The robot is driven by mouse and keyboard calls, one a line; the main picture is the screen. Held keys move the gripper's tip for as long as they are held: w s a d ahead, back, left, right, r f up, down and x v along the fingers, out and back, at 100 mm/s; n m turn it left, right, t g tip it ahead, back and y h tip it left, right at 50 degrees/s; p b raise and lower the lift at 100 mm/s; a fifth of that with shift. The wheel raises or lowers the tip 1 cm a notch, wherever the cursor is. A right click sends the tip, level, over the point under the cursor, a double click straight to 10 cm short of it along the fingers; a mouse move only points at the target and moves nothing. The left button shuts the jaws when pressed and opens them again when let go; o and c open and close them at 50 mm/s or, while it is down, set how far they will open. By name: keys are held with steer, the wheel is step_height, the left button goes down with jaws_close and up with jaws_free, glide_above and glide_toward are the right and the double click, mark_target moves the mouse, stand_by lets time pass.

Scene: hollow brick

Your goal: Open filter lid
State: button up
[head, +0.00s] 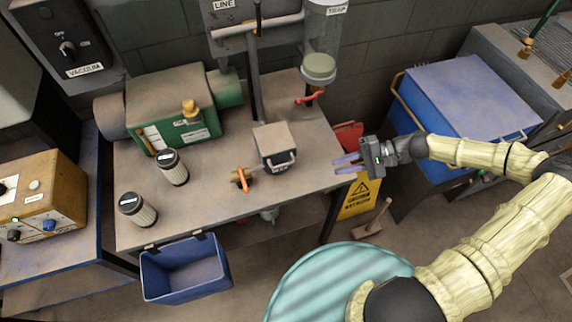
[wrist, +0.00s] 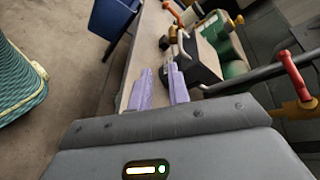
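A small box-shaped filter housing with a light grey-brown top (head: 272,139) and dark sides stands on the workbench. A metal bar handle (head: 284,163) is on its front side. The housing (wrist: 203,62) and its handle (wrist: 183,42) also show in the wrist view, beyond my fingers. My gripper (head: 346,163) is at the right edge of the bench, to the right of the housing and apart from it. Its two purple fingers (wrist: 163,90) have a gap between them, with nothing held. An orange valve handle (head: 241,178) sits left of the housing.
The workbench (head: 205,209) also carries a green pump (head: 180,110) and two filter cartridges (head: 172,166). A red-handled valve (head: 311,97) hangs below a clear cylinder behind the housing. A blue bin (head: 186,268) hangs at the front. A teal drum (head: 318,275) stands in the foreground.

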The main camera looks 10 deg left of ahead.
mark_target(288, 164)
steer(key=shift+w+d+r+m+t+y, duration=0.2)
steer(key=shift+w+r+t+y, duration=0.1)
steer(key=shift+w+y, duration=0.2)
steer(key=shift+w+d+r+m+t+y, duration=0.1)
steer(key=shift+w+d+r+t+y, duration=0.15)
steer(key=shift+w+y, duration=0.2)
steer(key=shift+a, duration=0.15)
steer(key=p+x, duration=0.5)
steer(key=x, duration=1.1)
steer(key=shift+s+a, duration=0.1)
steer(key=shift+a, duration=0.1)
steer(key=shift+a+f, duration=0.25)
steer(key=shift+a, duration=0.2)
steer(key=shift+c, duration=0.2)
jaws_close()
